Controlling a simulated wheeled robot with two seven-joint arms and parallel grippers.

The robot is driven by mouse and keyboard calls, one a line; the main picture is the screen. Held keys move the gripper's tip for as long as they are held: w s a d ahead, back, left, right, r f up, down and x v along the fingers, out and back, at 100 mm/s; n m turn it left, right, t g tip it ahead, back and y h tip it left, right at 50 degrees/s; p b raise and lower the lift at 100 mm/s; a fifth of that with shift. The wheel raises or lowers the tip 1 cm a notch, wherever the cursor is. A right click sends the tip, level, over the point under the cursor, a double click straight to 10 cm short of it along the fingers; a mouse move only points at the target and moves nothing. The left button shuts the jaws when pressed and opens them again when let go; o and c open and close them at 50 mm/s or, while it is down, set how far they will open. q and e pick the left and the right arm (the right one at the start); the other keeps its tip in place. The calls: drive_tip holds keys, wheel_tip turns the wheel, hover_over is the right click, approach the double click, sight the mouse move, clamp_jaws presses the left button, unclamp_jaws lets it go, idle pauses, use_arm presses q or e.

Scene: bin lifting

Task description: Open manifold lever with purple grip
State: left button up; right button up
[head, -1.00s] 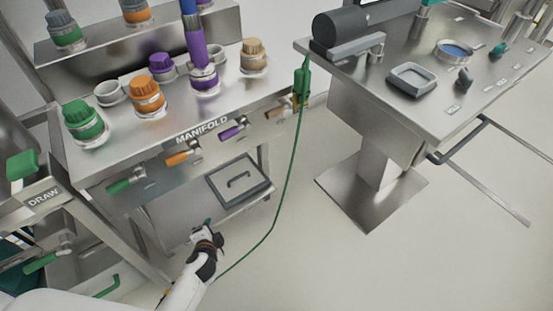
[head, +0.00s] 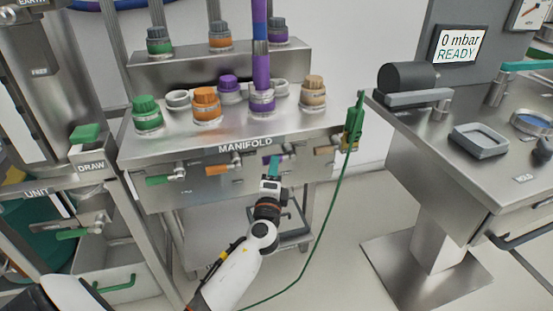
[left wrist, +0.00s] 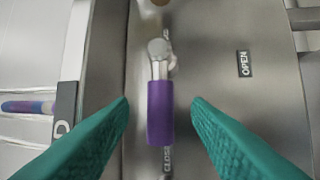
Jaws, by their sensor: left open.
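The manifold (head: 190,196) is a steel bench with a row of levers on its front face. The lever with the purple grip (left wrist: 160,112) lies between the two green fingers of my left gripper (left wrist: 160,104) in the left wrist view. The fingers are open, one on each side of the grip, with gaps left. The grip points toward a partly hidden CLOSED label (left wrist: 167,160); an OPEN label (left wrist: 243,64) is off to the right. In the head view, my left gripper (head: 272,172) is at the front face and covers part of the purple grip (head: 268,158). My right gripper is out of view.
Levers with green (head: 160,180), orange (head: 216,169) and tan (head: 322,150) grips flank it.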

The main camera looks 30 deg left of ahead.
use_arm(q)
drive_tip(key=shift+x, duration=2.15)
drive_tip(key=shift+c, duration=0.3)
clamp_jaws()
